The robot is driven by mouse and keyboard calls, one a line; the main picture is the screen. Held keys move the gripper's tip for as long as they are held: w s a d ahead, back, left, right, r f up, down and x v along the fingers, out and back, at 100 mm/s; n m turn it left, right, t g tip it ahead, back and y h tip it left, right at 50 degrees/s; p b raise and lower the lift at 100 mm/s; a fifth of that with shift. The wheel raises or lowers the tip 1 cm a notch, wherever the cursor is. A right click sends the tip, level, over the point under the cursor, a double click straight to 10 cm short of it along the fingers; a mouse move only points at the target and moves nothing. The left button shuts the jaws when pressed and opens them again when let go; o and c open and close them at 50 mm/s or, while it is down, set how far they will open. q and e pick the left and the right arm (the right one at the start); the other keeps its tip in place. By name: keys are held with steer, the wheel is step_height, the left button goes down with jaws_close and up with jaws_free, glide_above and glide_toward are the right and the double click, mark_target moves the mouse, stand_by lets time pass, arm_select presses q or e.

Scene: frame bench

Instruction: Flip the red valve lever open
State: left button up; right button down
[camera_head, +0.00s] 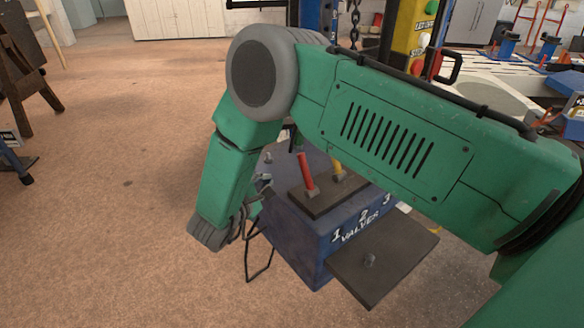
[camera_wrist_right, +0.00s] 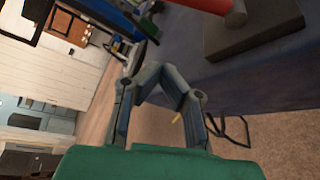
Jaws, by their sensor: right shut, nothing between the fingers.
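The red valve lever (camera_head: 307,172) stands nearly upright, tilted a little, on a dark plate on top of the blue valve box (camera_head: 318,238). My right gripper (camera_head: 262,187) is low at the left side of the box, partly hidden behind my forearm. In the right wrist view my right gripper (camera_wrist_right: 168,78) is shut and empty. There the red lever (camera_wrist_right: 208,4) is cut off by the top edge, apart from the fingers, with its dark plate (camera_wrist_right: 255,30) beside it. My left gripper is not in view.
A yellow lever (camera_head: 338,169) stands right of the red one, partly hidden by my arm. A dark flat plate (camera_head: 385,262) juts out at the box's front. A yellow button post (camera_head: 408,30) stands behind. The floor to the left (camera_head: 110,200) is open.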

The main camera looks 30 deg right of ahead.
mark_target(306, 174)
steer(key=shift+d, duration=0.25)
steer(key=b+x, duration=0.1)
steer(key=x, duration=0.4)
steer(key=b+x, duration=0.1)
steer(key=x, duration=0.4)
steer(key=shift+d+f, duration=0.15)
steer(key=shift+f, duration=0.1)
steer(key=s, duration=0.1)
steer(key=s+r, duration=0.2)
steer(key=shift+s+d, duration=0.2)
steer(key=shift+d, duration=0.15)
steer(key=shift+r, duration=0.1)
